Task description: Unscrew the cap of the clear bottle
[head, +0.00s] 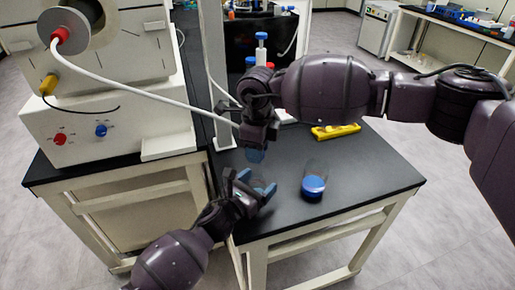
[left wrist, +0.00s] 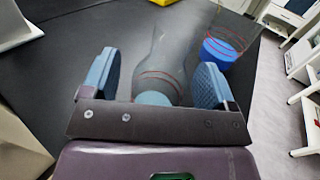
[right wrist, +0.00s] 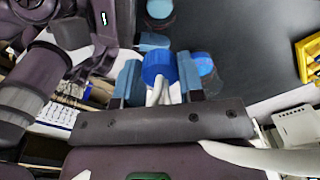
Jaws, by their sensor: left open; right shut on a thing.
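My right gripper (head: 255,153) points down above the table, just above my left gripper in the head view. It is shut on a blue cap (right wrist: 160,66) with white tubing at it. My left gripper (head: 257,186) is open, low over the table's left front part. In the left wrist view a clear bottle (left wrist: 168,58) with red rings and a pale blue end shows between its open fingers. A second clear bottle (head: 316,168) with a deep blue lower part stands to the right, apart from both grippers. I cannot tell whether the cap touches a bottle.
A white hose (head: 150,94) runs from the freeze dryer (head: 110,128) to near my right gripper. A yellow tool (head: 336,131) lies farther back on the black table (head: 375,170). A white post (head: 213,75) stands at the left. The table's right part is clear.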

